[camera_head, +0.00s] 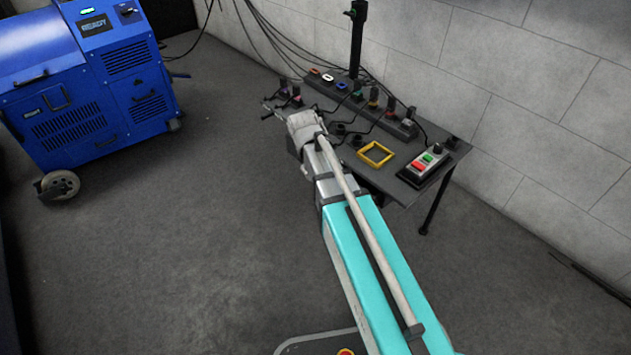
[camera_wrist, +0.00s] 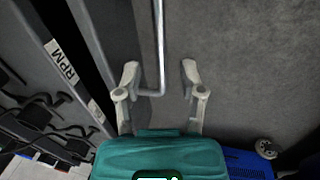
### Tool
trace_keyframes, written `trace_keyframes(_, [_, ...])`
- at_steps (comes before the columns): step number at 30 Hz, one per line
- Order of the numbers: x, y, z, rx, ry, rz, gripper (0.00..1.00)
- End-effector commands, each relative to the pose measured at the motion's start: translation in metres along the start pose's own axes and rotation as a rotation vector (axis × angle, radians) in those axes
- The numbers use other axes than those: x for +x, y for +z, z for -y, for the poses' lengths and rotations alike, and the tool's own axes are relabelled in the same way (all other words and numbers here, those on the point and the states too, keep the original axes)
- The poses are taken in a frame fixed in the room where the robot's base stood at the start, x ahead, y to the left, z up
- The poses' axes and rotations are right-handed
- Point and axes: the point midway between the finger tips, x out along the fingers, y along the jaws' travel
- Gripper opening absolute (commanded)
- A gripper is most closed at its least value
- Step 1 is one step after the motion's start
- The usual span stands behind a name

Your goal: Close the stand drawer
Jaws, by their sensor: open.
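The stand (camera_head: 400,186) is a dark table against the wall in the head view; my arm covers much of its front. In the wrist view its edge bears an RPM label (camera_wrist: 60,60). Beside that edge, a dark gap and a grey panel, apparently the drawer (camera_wrist: 121,30), run along the stand. I cannot tell how far out the drawer is. A thin metal handle (camera_wrist: 161,40) with a bent end stands off the panel. My gripper (camera_wrist: 160,65) is open, one finger on each side of the handle, with gaps visible. The drawer is hidden in the head view.
A blue wheeled machine (camera_head: 80,90) stands at the left. On the stand are a yellow square frame (camera_head: 375,154), a button box (camera_head: 424,166), a black post (camera_head: 357,40) and several cabled connectors. The floor (camera_head: 190,220) between machine and stand is clear.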

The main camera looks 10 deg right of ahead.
Motion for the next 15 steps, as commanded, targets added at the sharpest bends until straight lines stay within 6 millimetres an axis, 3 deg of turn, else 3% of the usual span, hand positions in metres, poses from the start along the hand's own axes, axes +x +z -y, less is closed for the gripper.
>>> trace_keyframes(6, [0.020,0.000,0.000,0.001,0.000,0.000,0.51])
trace_keyframes(15, [0.030,0.000,0.000,0.000,0.000,0.000,0.51])
